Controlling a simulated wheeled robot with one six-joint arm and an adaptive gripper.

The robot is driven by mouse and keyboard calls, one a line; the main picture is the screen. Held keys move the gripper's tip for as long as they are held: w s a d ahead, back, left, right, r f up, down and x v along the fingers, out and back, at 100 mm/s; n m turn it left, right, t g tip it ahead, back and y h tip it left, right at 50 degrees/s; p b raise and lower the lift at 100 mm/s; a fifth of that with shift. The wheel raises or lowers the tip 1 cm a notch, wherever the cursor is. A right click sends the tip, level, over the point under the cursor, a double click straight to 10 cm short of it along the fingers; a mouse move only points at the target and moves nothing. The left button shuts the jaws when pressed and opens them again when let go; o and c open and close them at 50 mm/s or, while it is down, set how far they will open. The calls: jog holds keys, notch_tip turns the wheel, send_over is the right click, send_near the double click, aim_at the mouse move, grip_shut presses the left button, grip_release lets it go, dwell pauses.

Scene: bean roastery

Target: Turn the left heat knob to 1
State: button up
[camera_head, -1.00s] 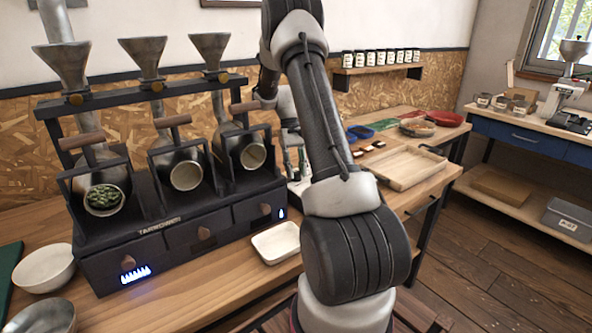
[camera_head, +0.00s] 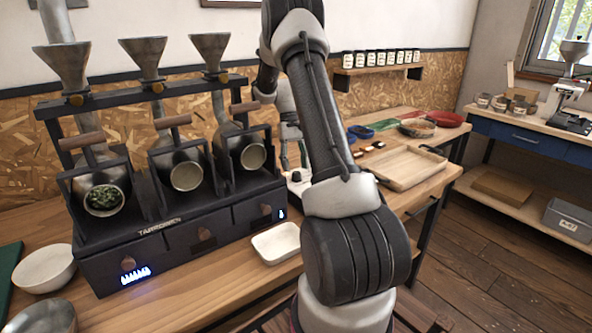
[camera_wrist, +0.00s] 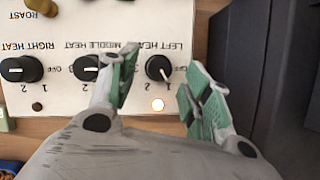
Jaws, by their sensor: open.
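The left heat knob (camera_wrist: 159,67) is a black dial on a cream control panel (camera_wrist: 232,30) in the wrist view. Its white pointer slants to the lower right, toward the printed 1. A lamp (camera_wrist: 157,104) beside it glows. My gripper (camera_wrist: 160,62) is open, with one green-padded finger on each side of the knob; whether either touches it is unclear. The middle heat knob (camera_wrist: 86,68) and right heat knob (camera_wrist: 20,69) are to its left. In the head view, my arm hides most of the panel and part of the gripper (camera_head: 293,158).
The dark three-drum roaster (camera_head: 165,240) stands left of my arm, with green beans (camera_head: 104,198) in its left drum and a lit flame display (camera_head: 135,275) below. A white tray (camera_head: 277,243) lies in front. A wooden tray (camera_head: 405,168) is to the right.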

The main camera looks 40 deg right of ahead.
jog(key=v, duration=0.9)
jog(key=shift+r, duration=0.4)
jog(key=shift+w, duration=0.15)
